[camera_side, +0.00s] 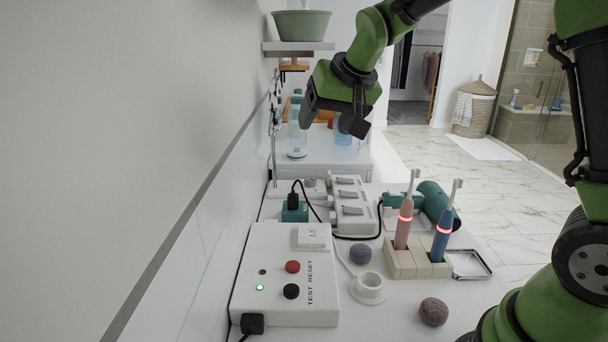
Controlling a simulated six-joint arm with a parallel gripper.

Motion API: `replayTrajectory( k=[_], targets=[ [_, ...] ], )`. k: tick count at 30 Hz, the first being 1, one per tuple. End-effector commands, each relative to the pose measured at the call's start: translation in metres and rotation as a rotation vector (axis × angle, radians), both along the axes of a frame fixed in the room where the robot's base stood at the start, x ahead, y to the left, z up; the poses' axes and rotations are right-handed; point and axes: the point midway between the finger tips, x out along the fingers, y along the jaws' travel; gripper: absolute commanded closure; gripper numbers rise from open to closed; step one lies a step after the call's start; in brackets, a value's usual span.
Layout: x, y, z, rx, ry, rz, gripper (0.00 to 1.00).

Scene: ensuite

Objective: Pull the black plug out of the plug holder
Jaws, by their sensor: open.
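The black plug (293,201) stands upright in a small teal plug holder (295,214), behind the white test box and close to the wall. A black cable loops from the plug to the right and along the counter. My gripper (331,121) is open and empty. It hangs in the air, well above the plug and a little to its right in the picture. Nothing is between its fingers that I can see.
A white box with red and black buttons (291,267) stands in front of the holder. A white multi-switch block (350,207) is just right of the plug. Two toothbrushes stand in a beige holder (417,262). A shelf with a green basin (301,25) is above.

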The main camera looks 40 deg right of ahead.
Motion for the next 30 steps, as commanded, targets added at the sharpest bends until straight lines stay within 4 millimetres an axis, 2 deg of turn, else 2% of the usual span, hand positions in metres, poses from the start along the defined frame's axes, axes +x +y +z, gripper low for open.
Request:
replayTrajectory(
  k=[1, 3, 6, 9, 12, 15, 23, 30],
  targets=[
    [0.019, -0.008, -0.018, -0.009, 0.014, -0.012, 0.33],
    [0.043, -0.017, -0.041, -0.022, 0.019, -0.027, 0.33],
    [0.07, -0.03, -0.077, -0.038, 0.025, -0.045, 0.33],
    [0.09, -0.04, -0.111, -0.049, 0.029, -0.057, 0.33],
    [0.101, -0.047, -0.137, -0.056, 0.032, -0.064, 0.33],
    [0.106, -0.052, -0.153, -0.06, 0.032, -0.068, 0.33],
    [0.117, -0.055, -0.173, -0.061, 0.032, -0.07, 0.33],
    [0.135, -0.061, -0.205, -0.061, 0.033, -0.069, 0.33]
  ],
)
